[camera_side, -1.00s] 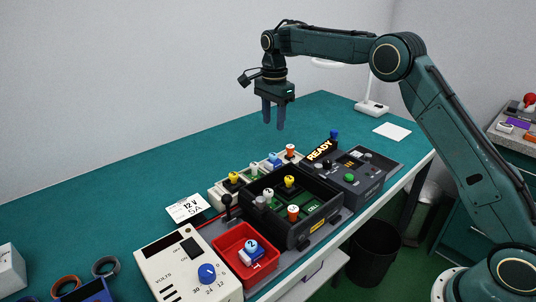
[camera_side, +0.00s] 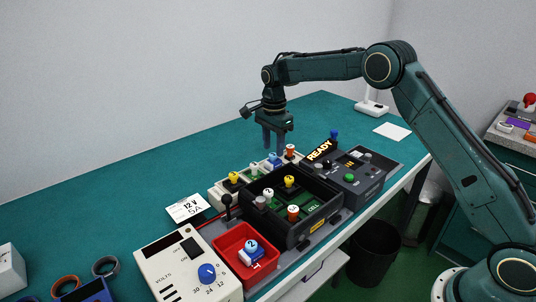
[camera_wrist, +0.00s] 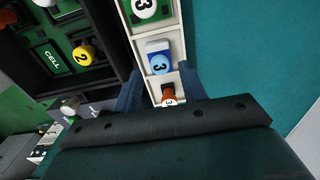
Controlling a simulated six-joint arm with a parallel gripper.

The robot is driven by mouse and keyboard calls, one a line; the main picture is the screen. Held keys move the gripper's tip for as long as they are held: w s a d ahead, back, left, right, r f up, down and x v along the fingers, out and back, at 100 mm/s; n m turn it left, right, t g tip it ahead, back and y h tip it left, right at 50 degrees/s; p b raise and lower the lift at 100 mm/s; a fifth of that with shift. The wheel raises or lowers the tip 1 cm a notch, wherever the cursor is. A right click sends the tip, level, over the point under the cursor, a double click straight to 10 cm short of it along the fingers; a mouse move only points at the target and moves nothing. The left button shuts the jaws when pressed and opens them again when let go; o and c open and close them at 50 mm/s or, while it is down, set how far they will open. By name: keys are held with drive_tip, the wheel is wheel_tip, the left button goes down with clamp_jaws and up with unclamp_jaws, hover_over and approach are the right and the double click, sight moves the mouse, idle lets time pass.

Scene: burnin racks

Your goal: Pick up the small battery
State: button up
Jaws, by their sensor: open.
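My gripper (camera_side: 277,135) is open, fingers pointing down, above the far end of the cream rack (camera_side: 216,194). In the wrist view its fingers (camera_wrist: 161,92) straddle that rack's end, with an orange-topped battery (camera_wrist: 169,94) between them in the picture. It also shows in the side view (camera_side: 291,149). Which battery is the small one is not clear. Contact is not visible.
A black tray (camera_side: 314,225) labelled CELL holds several batteries beside the rack. A red bin (camera_side: 230,242) holds a blue-and-white battery (camera_side: 251,250). A meter box (camera_side: 190,268) stands in front; a READY console (camera_side: 357,175) stands right. The teal bench behind is clear.

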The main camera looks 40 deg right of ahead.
sight(273, 154)
drive_tip(key=shift+f, duration=2.55)
drive_tip(key=c, duration=0.8)
